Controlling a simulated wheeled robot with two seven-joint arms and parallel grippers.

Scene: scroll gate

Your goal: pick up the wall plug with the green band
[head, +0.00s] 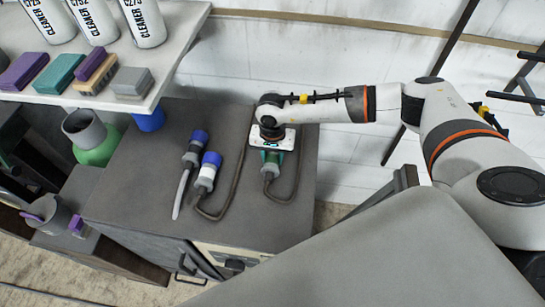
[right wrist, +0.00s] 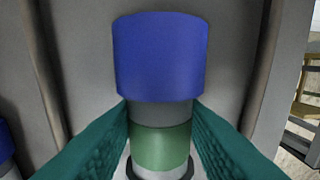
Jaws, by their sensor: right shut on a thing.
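The wall plug with the green band (right wrist: 162,147) has a blue end and a grey body in the right wrist view. My right gripper (right wrist: 160,118) has its teal fingers on both sides of the plug, shut on it. In the head view the right gripper (head: 271,157) is over the cabinet top, and its body hides most of the plug; a grey cable loops from below it. Two other blue-ended plugs lie to its left: a dark one (head: 194,150) and one with a pale band (head: 207,174). My left gripper is not in view.
The plugs are on a grey cabinet (head: 130,200). A white shelf (head: 185,35) at upper left holds cleaner bottles (head: 145,20) and several sponges (head: 65,72). A green-and-grey container (head: 95,145) stands beside the cabinet. A grey surface (head: 390,260) fills the lower right.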

